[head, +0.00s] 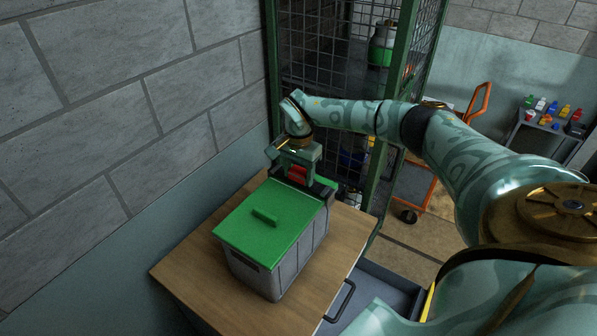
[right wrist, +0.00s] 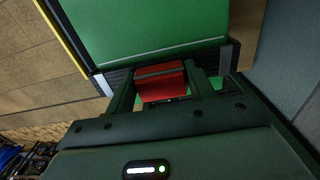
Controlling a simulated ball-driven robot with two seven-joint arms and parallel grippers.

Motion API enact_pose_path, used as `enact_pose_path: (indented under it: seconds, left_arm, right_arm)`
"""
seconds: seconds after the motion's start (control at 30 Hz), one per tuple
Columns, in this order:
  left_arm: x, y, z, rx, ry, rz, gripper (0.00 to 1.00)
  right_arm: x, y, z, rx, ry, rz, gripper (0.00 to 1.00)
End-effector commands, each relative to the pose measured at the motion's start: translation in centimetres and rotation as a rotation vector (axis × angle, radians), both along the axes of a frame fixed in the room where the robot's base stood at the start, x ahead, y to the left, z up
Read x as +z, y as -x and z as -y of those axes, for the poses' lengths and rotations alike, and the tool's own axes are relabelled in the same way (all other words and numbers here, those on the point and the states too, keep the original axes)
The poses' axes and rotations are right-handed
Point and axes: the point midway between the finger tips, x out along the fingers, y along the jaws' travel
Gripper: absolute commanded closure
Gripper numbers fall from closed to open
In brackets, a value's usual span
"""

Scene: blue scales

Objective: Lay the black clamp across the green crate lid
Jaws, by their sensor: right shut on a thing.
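The green crate lid (head: 260,225) covers a grey crate (head: 292,258) on a wooden-topped table. It has a small green handle in its middle. My right gripper (head: 297,168) points down at the lid's far end. It is shut on the red middle part of the black clamp (head: 325,188). In the right wrist view, the black clamp (right wrist: 162,82) shows its red part between the two fingers, and its dark bar runs along the edge of the green lid (right wrist: 150,30). I cannot tell whether the clamp touches the lid. My left gripper is out of view.
The wooden tabletop (head: 190,262) is clear around the crate. A block wall rises on the left. A green-framed mesh cage (head: 330,60) stands close behind the crate. An orange-handled cart (head: 412,188) and a shelf with small coloured items (head: 545,130) are to the right.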

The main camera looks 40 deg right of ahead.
Motion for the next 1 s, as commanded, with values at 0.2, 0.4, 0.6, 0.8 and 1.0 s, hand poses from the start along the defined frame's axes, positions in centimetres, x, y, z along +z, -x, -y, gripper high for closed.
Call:
enact_pose_path:
  seconds: [0.2,0.4,0.6,0.8,1.0]
  left_arm:
    - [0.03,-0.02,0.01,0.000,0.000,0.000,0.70]
    - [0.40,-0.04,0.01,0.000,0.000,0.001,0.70]
    - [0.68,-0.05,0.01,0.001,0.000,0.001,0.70]
    - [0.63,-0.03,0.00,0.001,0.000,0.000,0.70]
    - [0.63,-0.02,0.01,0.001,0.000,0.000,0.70]
  right_arm:
    - [0.04,-0.02,-0.03,0.000,0.000,0.001,0.72]
    - [0.13,0.02,-0.07,0.000,0.000,0.000,0.72]
    - [0.11,0.03,-0.13,0.000,0.000,0.001,0.72]
    - [0.05,0.03,-0.13,0.000,0.000,0.001,0.72]
    - [0.04,0.03,-0.13,0.000,0.000,0.001,0.72]
